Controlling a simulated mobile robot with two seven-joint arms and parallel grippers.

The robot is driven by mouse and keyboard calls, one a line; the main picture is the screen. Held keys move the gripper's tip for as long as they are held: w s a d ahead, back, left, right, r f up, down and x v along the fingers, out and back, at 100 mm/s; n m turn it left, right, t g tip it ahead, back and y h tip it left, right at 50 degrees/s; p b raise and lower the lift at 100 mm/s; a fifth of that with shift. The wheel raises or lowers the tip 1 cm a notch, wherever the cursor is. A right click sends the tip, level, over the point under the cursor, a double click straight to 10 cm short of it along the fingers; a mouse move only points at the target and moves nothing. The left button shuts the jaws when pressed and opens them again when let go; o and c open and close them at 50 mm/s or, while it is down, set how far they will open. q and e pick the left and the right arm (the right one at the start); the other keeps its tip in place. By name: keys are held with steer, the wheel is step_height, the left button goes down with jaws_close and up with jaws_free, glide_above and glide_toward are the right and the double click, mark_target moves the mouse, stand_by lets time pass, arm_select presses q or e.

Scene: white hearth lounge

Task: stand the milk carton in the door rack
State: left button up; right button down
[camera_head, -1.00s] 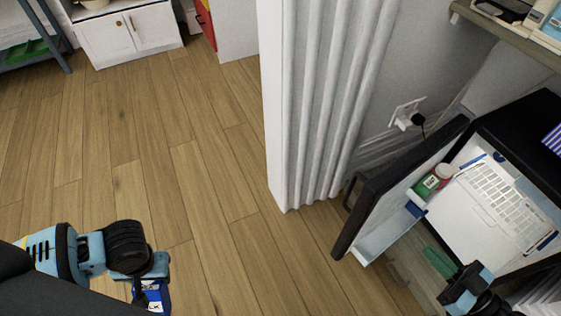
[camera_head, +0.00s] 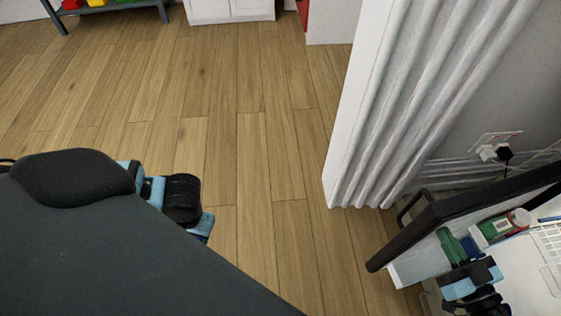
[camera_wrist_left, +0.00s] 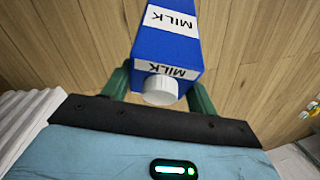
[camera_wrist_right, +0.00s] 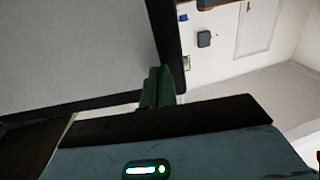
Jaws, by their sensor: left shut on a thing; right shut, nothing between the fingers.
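The blue milk carton (camera_wrist_left: 178,48) with a white cap is between the green fingers of my left gripper (camera_wrist_left: 158,85), which is shut on it. In the head view my left gripper (camera_head: 205,228) is low at the left over the floor, and the carton is hidden there. The open fridge door (camera_head: 470,212) is at the right, with its pale door rack (camera_head: 415,264) on the inner side. My right gripper (camera_head: 452,246) is shut and empty, its green fingers at the inner side of the door. Its shut fingers show in the right wrist view (camera_wrist_right: 160,88) close to a dark edge.
The white fridge interior (camera_head: 530,262) is at the right edge. A white ribbed wall end (camera_head: 395,110) stands behind the door. Wood floor (camera_head: 265,170) between is clear.

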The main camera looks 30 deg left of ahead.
mark_target(420, 190)
arm_select(q)
steer(key=shift+r, duration=0.1)
arm_select(e)
steer(key=shift+w+a, duration=0.15)
